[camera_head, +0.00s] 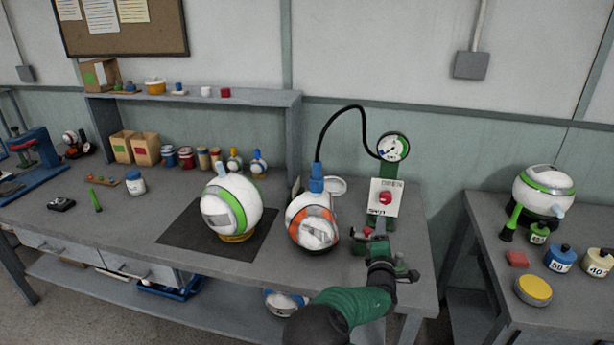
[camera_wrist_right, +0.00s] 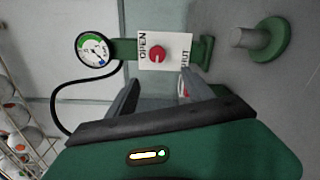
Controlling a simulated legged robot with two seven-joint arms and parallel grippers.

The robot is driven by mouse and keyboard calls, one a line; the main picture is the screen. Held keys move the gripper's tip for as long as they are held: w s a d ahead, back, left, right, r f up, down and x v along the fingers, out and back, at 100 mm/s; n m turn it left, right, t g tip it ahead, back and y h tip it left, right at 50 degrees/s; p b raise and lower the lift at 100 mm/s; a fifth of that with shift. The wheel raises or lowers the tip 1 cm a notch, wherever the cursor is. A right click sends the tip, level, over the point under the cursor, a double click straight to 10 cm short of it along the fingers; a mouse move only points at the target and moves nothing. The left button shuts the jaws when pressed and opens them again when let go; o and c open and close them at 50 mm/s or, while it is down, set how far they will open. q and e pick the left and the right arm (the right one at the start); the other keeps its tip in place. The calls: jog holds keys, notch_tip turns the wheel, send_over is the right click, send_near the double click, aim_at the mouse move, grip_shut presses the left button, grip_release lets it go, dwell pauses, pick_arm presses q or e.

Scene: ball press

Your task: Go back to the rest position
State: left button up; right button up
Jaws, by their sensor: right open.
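My right arm (camera_head: 345,305) reaches in from the bottom of the head view. Its gripper (camera_head: 376,238) is at the front of the valve stand, below the panel. In the right wrist view the two fingers of this gripper (camera_wrist_right: 160,82) are apart, with nothing seen held between them. The panel (camera_wrist_right: 165,50) reads OPEN and SHUT and carries a red knob (camera_wrist_right: 157,54); the knob also shows in the head view (camera_head: 385,198). Whether a finger touches the stand is hard to tell. My left gripper is not in view.
A white ball with an orange band (camera_head: 312,222) has a blue fitting and black hose to a gauge (camera_head: 393,147). A green-banded ball (camera_head: 231,206) sits on a dark mat (camera_head: 180,230). A right-hand table (camera_head: 480,215) holds another ball and several weights.

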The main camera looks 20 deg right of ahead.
jog(key=s+a+f+m+g+p, duration=0.1)
jog(key=s+f+m+g, duration=0.1)
jog(key=s+m, duration=0.1)
jog(key=s+a+f+m+g+y+p, duration=0.1)
jog(key=s+m+g, duration=0.1)
jog(key=s+m, duration=0.1)
jog(key=s+a+f+m+g+y+p, duration=0.1)
jog(key=s+f+m+g, duration=0.1)
jog(key=s+m, duration=0.1)
jog(key=shift+s+a+f, duration=0.1)
jog(key=shift+s+f, duration=0.1)
jog(key=shift+f, duration=0.15)
jog(key=s+a+r+m+g+y+p, duration=0.2)
jog(key=s+a+m+g+y, duration=0.1)
jog(key=s+a, duration=0.8)
jog(key=s+a+r+m+g+y+p, duration=0.1)
jog(key=s+a+m+g+y+p, duration=0.1)
jog(key=s+a, duration=0.9)
jog(key=shift+s+r+m+g+y, duration=0.45)
jog(key=shift+s+g+y, duration=0.35)
jog(key=shift+s+y, duration=0.35)
jog(key=shift+d+f, duration=0.15)
jog(key=shift+d, duration=0.1)
jog(key=shift+a, duration=0.2)
